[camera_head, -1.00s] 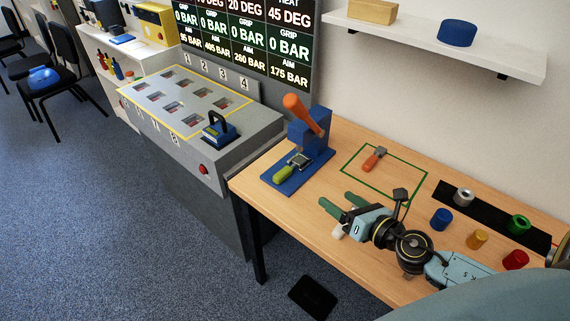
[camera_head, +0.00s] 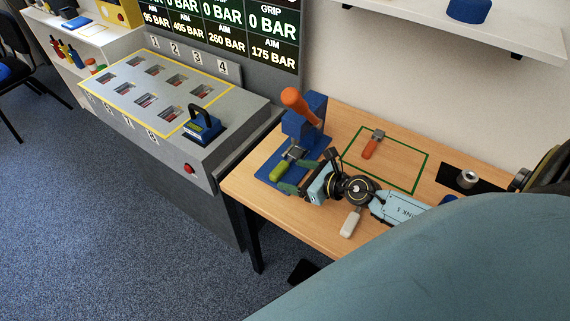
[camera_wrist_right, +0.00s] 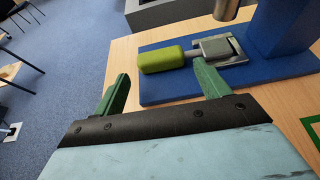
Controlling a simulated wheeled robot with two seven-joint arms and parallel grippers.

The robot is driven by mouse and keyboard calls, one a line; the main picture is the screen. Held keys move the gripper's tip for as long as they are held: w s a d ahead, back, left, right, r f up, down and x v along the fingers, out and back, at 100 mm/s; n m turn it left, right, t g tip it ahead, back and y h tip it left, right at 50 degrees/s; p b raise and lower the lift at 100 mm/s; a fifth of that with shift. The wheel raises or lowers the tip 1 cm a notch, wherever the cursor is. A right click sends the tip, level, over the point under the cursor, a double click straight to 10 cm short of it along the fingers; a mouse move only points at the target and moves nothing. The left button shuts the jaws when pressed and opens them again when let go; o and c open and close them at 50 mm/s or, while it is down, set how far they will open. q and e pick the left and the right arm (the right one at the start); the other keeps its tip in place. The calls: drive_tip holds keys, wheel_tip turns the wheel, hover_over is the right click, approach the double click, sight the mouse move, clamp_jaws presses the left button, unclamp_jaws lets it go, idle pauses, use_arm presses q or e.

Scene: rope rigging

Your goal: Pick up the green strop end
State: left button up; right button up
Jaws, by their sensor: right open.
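The green strop end (camera_head: 280,172) has a lime-green grip and a grey metal fitting. It lies on the blue base of the press (camera_head: 303,125), with its fitting towards the press body; it also shows in the right wrist view (camera_wrist_right: 161,58). My right gripper (camera_head: 298,177) is open, with its green fingers pointing at the strop end. In the right wrist view the fingertips (camera_wrist_right: 161,75) are spread on the near side of the green grip, and nothing is between them. My left gripper is out of view.
An orange-handled strop end (camera_head: 370,148) lies inside the green outlined square. A white-handled one (camera_head: 350,222) lies near the table's front edge, by my right wrist. A grey console (camera_head: 185,110) stands left of the table. A metal ring (camera_head: 466,178) sits on a black strip.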

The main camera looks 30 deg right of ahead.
sight(280, 168)
drive_tip(key=shift+w+a+f, duration=0.1)
drive_tip(key=shift+w+a, duration=0.1)
drive_tip(key=shift+w, duration=0.35)
drive_tip(key=x, duration=0.3)
drive_tip(key=shift+w+a, duration=0.1)
drive_tip(key=shift+w, duration=0.2)
drive_tip(key=shift+w+a, duration=0.2)
drive_tip(key=shift+w, duration=0.25)
drive_tip(key=c, duration=0.9)
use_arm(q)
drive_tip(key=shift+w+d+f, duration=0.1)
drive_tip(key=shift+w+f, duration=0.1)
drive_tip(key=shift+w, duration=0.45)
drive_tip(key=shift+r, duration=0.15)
